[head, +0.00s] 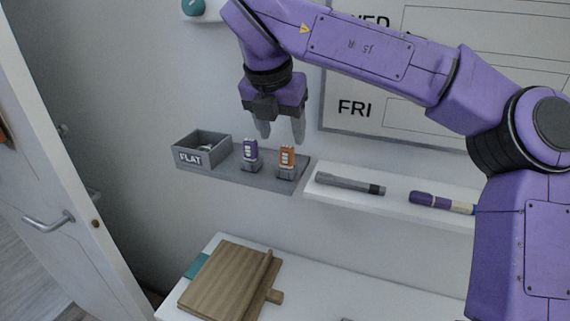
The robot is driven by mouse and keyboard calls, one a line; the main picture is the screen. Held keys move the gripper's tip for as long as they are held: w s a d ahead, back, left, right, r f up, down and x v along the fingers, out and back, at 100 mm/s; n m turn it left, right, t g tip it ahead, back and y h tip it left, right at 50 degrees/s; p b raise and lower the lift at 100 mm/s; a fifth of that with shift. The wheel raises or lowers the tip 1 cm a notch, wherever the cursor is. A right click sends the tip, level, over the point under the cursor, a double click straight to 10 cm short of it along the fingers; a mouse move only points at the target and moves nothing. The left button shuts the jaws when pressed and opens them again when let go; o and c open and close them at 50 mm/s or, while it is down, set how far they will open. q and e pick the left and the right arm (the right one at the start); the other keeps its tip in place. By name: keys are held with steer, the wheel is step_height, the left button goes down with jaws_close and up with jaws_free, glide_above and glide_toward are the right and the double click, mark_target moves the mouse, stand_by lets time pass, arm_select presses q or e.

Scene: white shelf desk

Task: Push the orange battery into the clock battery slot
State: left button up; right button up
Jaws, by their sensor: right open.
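An orange battery (287,157) with pale markings stands upright in a small grey holder (286,175) on the grey shelf tray (226,170). A purple battery (250,149) stands upright in a similar holder to its left. My right gripper (282,132) points down with its fingers apart and empty, above and behind the batteries in the picture. It appears clear of both batteries, though its exact depth is hard to tell. I cannot make out a clock or its battery slot. My left gripper is out of view.
A grey box labelled FLAT (191,157) sits left of the batteries. A white shelf (345,199) at right bears a grey flashlight-like rod (348,184) and a purple marker (428,200). A wooden board (225,284) lies on the desk below. A whiteboard (352,126) hangs behind.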

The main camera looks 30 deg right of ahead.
mark_target(287, 146)
steer(key=x, duration=0.1)
steer(key=p+x, duration=0.1)
steer(key=x, duration=0.3)
steer(key=shift+s+d+p, duration=0.1)
steer(key=shift+s+p, duration=0.25)
steer(key=shift+w+d+f, duration=0.1)
steer(key=shift+f, duration=0.1)
steer(key=c, duration=1)
steer(key=shift+c, duration=0.2)
steer(key=shift+r, duration=0.2)
